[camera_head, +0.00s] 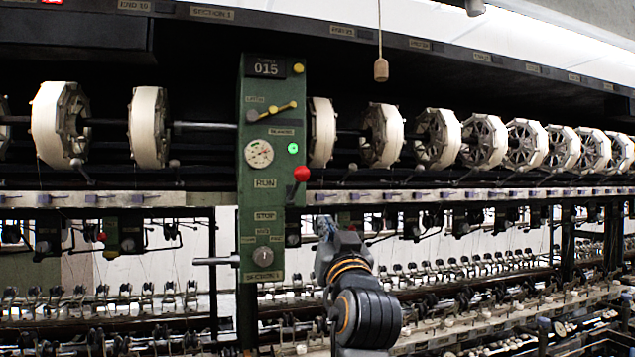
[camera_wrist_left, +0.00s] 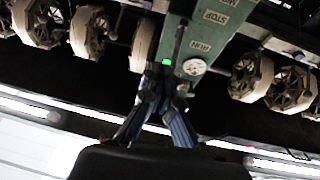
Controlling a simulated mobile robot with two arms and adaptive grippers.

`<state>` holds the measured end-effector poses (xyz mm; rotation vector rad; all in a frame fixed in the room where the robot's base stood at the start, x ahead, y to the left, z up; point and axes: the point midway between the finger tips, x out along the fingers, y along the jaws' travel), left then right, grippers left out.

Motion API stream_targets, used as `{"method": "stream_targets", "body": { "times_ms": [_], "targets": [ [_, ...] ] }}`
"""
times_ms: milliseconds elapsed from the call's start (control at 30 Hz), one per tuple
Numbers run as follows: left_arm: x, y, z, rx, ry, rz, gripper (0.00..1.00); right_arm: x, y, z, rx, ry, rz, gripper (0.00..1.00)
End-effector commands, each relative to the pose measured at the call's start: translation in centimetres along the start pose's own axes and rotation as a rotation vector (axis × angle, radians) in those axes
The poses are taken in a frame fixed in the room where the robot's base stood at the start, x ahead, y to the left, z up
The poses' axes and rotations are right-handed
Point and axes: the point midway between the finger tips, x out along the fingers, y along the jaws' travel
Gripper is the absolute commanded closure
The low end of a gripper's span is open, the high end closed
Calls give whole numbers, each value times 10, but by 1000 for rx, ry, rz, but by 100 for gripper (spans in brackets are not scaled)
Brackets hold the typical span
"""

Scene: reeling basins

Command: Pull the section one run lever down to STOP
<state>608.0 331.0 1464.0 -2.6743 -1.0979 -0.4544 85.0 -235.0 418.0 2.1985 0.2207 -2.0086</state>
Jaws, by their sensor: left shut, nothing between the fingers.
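The green section one control panel (camera_head: 270,215) carries RUN and STOP plates, with RUN above STOP. The run lever's red knob (camera_head: 301,173) is at the panel's right edge, level with the RUN plate (camera_head: 264,183) and above the STOP plate (camera_head: 264,216). My left gripper (camera_head: 323,226) is below and right of the knob, apart from it in the picture. In the left wrist view my left gripper (camera_wrist_left: 165,80) is shut and empty in front of the panel (camera_wrist_left: 208,35), which appears upside down. The red knob is not visible there. My right gripper is not in view.
A row of white reels (camera_head: 437,138) runs along the machine on both sides of the panel. A metal bar (camera_head: 216,261) juts left from the panel's lower part. A wooden pull (camera_head: 381,70) hangs on a cord above. A green light (camera_head: 293,148) is lit.

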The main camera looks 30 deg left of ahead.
Motion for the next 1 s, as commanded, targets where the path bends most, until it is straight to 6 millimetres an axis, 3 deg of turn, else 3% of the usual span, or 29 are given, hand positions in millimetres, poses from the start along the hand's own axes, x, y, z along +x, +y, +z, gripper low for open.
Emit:
{"method": "stream_targets", "body": {
  "times_ms": [33, 100, 233, 467, 1000],
  "targets": [
    [4, -8, -27, -16, 39, -29, 100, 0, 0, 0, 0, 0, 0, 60],
    [8, -17, -53, -28, 80, -60, 100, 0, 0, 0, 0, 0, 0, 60],
    [10, -27, -79, -41, 120, -92, 100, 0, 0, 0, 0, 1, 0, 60],
    [26, -32, -89, -40, 127, -101, 100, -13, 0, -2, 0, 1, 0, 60],
    [104, -39, -98, -41, 126, -98, 100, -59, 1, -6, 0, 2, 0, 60]
  ]
}}
